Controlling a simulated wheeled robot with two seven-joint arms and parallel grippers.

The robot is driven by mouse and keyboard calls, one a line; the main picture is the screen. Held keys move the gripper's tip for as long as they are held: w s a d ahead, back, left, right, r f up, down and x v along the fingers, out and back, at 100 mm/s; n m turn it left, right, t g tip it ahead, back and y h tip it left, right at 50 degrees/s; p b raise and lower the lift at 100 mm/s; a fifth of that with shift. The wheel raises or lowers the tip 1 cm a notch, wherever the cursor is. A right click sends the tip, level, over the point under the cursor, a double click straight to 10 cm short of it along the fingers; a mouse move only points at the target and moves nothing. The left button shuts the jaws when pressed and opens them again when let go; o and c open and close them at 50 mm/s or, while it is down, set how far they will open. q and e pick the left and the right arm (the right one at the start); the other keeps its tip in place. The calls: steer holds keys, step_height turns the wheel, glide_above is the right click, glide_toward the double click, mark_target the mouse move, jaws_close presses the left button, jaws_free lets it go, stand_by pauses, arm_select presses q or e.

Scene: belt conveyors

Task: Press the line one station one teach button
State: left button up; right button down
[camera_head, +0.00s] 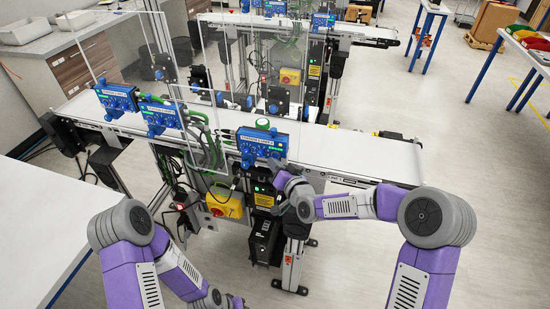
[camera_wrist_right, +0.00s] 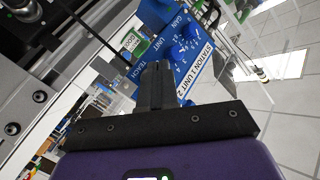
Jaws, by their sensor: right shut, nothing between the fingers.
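A blue control box (camera_head: 262,145) with a white label hangs on the front edge of the nearest conveyor. It also fills the upper middle of the right wrist view (camera_wrist_right: 175,45), where I read "STATION", "UNIT 2", "GAIN" and "TEACH" beside several blue knobs. My right gripper (camera_head: 283,178) is just below this box in the head view. In the wrist view its dark fingers (camera_wrist_right: 155,68) are together and empty, tips over the box near the "TEACH" lettering. The teach button itself is not clearly visible; contact cannot be told. My left gripper (camera_head: 237,302) is low at the bottom edge, its jaws unclear.
Two more blue boxes, left (camera_head: 118,98) and middle (camera_head: 161,116), sit on the same conveyor (camera_head: 350,154). Clear panels (camera_head: 205,120) stand over it. A yellow switch box (camera_head: 224,203) is below. A second conveyor (camera_head: 350,32) runs behind. A white table (camera_head: 40,215) is left.

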steer(key=shift+w+d, duration=0.15)
steer(key=shift+w, duration=0.2)
stand_by(0.9)
steer(key=shift+b, duration=0.3)
steer(key=shift+s+a+b, duration=0.25)
steer(key=shift+s+b, duration=0.15)
steer(key=shift+s, duration=0.35)
steer(key=s, duration=0.1)
steer(key=s+a+b, duration=0.1)
steer(key=s, duration=0.1)
steer(key=s+b, duration=0.1)
steer(key=shift+s+a, duration=0.3)
steer(key=shift+s, duration=0.1)
steer(key=shift+f, duration=0.1)
